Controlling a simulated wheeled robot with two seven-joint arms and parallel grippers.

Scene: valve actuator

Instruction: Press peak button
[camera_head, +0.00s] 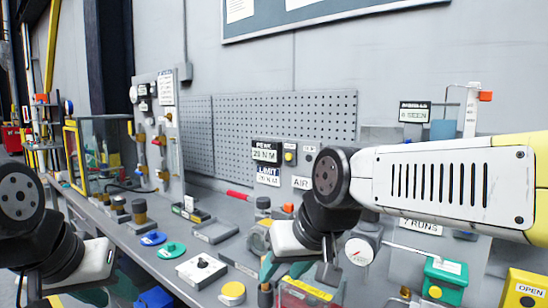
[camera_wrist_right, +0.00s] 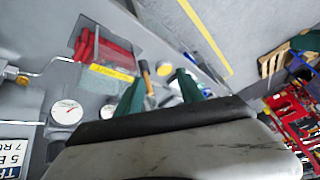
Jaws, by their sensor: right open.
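My right gripper (camera_head: 302,275) points down over the front of the bench, in front of and below the panel, apart from the button. Its teal fingers are spread in the right wrist view (camera_wrist_right: 160,90), holding nothing. My left gripper (camera_head: 108,292) is at the lower left, its fingertips partly cut off by the frame edge.
A gauge (camera_head: 360,251) and a green box (camera_head: 446,278) stand right of my right gripper. A clear box with a yellow label (camera_head: 306,289) lies beneath it. A white box with a knob (camera_head: 202,270) and a yellow disc (camera_head: 232,293) lie to its left.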

